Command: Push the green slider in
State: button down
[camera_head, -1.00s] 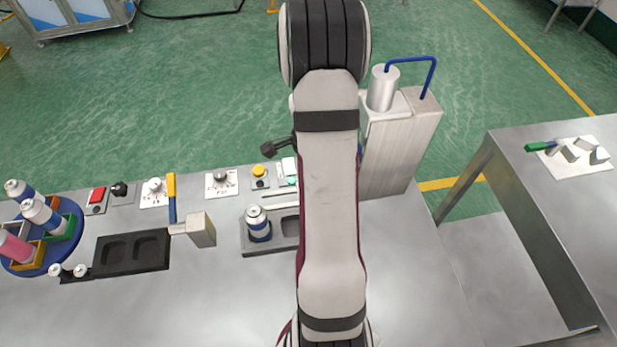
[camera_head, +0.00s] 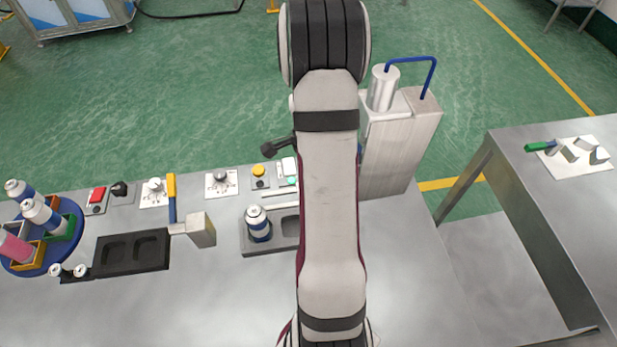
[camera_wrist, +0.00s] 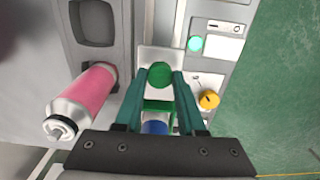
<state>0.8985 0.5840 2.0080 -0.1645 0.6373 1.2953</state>
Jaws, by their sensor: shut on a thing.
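The green slider shows in the wrist view as a round green knob (camera_wrist: 160,74), with a green block (camera_wrist: 157,107) and a blue part below it. My gripper (camera_wrist: 160,82) has its two teal fingers on either side of the knob and is shut on it. A pale plate lies just beyond the knob. In the head view my arm hides the gripper and the slider, so how far in the slider sits cannot be told.
A pink can (camera_wrist: 85,98) is left of my fingers, and a yellow knob (camera_wrist: 208,99) and a lit green button (camera_wrist: 195,44) are right. A tall metal machine (camera_head: 402,140) stands behind.

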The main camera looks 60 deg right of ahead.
dwell(0.8)
jog(key=shift+s+d, duration=1.5)
jog(key=c, duration=0.5)
grip_release()
notch_tip(320, 180, up, 16)
jog(key=shift+f, duration=0.15)
